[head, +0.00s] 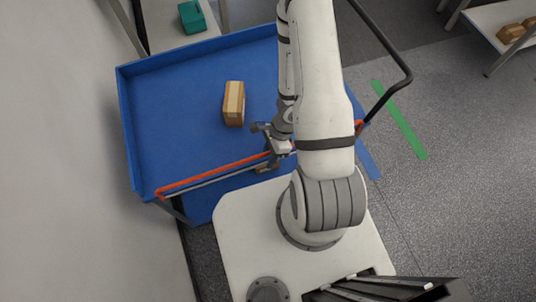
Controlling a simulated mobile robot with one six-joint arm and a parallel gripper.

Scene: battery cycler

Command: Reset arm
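My arm rises from its white base and folds back down, so that its wrist hangs over the near edge of the blue cart. My gripper (262,129) is at the end of this wrist, small and partly hidden by the arm link. Whether its fingers are open or shut does not show. A brown cardboard box (234,104) with a pale tape stripe stands on the blue cart tray (165,125), just beyond and left of my gripper. The box appears apart from the gripper.
The cart has an orange front edge (215,175) and a black handle (397,84) at right. A small brown object (267,167) shows below that edge. A teal box (192,16) stands on a shelf behind. Brown boxes (511,33) sit on a shelf at upper right.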

